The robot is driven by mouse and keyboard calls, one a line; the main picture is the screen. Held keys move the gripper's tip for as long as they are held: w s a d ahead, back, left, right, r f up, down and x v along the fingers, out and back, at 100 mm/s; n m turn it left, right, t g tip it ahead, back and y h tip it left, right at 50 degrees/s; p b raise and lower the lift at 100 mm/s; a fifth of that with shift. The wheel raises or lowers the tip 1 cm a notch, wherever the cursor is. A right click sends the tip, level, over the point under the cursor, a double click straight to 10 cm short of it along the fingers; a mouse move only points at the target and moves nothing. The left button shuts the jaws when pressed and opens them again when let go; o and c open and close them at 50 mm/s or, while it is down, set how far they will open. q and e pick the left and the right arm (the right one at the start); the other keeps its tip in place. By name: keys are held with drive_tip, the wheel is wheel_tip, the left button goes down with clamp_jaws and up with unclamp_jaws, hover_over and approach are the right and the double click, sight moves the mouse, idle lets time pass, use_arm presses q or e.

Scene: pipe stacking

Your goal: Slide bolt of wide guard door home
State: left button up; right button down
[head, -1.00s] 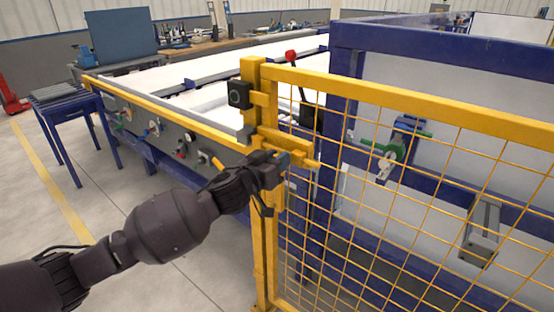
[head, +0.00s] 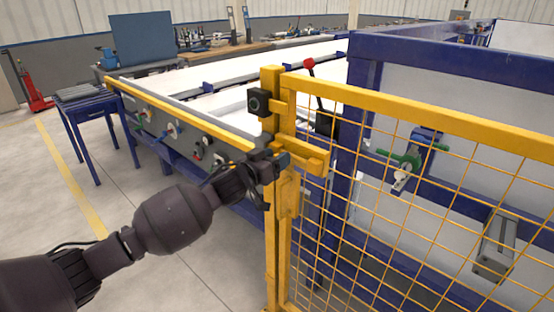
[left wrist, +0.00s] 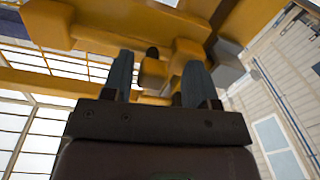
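The wide guard door is a yellow frame (head: 420,112) with yellow wire mesh, beside a yellow post (head: 270,90). A yellow bolt assembly (head: 308,157) sits at the door's upper left corner, with a yellow plate (head: 288,195) below it. My left gripper (head: 278,160) is at the assembly's left end and hides part of it. In the left wrist view its two dark fingers (left wrist: 158,78) are apart. A small yellow block (left wrist: 152,73) shows between them, with gaps on both sides. I cannot tell whether the fingers touch it or how far the bolt is in. My right gripper is not in view.
A black box-shaped device (head: 258,102) is on the post. A red-knobbed lever (head: 309,65) stands behind the door. Blue machine frame (head: 362,110) lies behind the mesh. A conveyor with a control panel (head: 165,125) runs to the left. The floor at front left is clear.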

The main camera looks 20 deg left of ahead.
use_arm(q)
drive_tip(key=shift+d, duration=0.15)
drive_tip(key=shift+s, duration=0.15)
drive_tip(key=p+v, duration=0.1)
drive_tip(key=v, duration=0.9)
drive_tip(key=shift+s, duration=0.3)
idle(0.3)
drive_tip(key=s+d+f+g+y, duration=0.1)
drive_tip(key=s+f+g+y, duration=0.4)
drive_tip(key=s+f, duration=2.3)
drive_tip(key=shift+s+d+f+n+g+y, duration=0.25)
drive_tip(key=shift+s+n+g+y, duration=0.2)
drive_tip(key=shift+s, duration=0.45)
drive_tip(key=shift+a, duration=0.1)
